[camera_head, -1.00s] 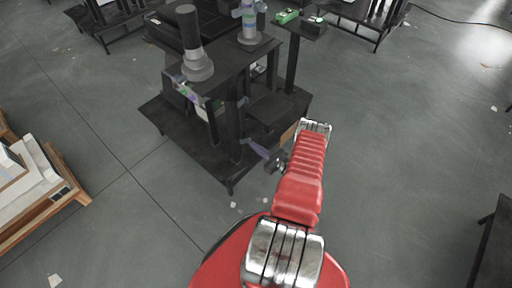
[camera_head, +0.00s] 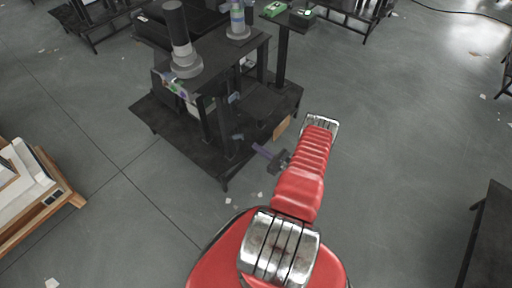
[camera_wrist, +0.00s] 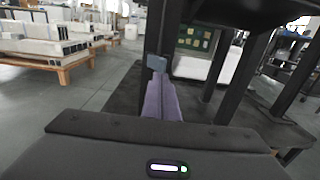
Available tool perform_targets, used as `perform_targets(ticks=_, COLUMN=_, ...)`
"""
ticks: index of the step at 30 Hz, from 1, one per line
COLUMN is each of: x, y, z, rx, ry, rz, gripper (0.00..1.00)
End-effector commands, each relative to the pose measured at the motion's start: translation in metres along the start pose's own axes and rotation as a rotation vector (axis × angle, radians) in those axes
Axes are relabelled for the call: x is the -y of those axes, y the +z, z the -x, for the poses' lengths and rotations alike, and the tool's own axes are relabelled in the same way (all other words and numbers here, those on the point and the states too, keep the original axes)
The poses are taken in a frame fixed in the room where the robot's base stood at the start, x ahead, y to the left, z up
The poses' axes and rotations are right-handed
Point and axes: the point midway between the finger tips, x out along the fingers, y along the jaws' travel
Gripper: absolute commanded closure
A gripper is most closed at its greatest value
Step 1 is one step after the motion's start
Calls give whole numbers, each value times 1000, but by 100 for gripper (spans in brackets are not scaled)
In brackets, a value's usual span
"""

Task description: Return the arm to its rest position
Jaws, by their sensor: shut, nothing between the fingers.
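My red arm reaches up from the bottom of the head view, and its silver elbow end shows near the black workstation. My gripper (camera_head: 252,146) shows beyond the arm's left side as a dark wrist with purplish fingers, low beside the station's front. In the wrist view my gripper (camera_wrist: 157,72) has its purple fingers together and points forward at the black frame. Nothing shows between the fingers. The black workstation (camera_head: 160,125) stands in front with dark legs and a low base shelf. In the wrist view its base (camera_wrist: 130,100) lies under and beyond the fingers.
Lift columns (camera_head: 180,40) stand on the station's top. A wooden pallet with white slabs (camera_head: 68,192) is at the left. A dark table (camera_head: 490,225) is at the lower right. Grey floor to the right of my arm is clear, with small white scraps about.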

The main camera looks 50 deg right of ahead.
Motion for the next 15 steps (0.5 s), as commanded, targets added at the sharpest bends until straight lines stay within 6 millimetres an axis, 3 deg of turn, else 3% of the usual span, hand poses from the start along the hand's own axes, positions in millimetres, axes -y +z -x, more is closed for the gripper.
perform_targets(ticks=15, x=0, y=0, z=7, rx=0, ry=0, rz=0, gripper=100)
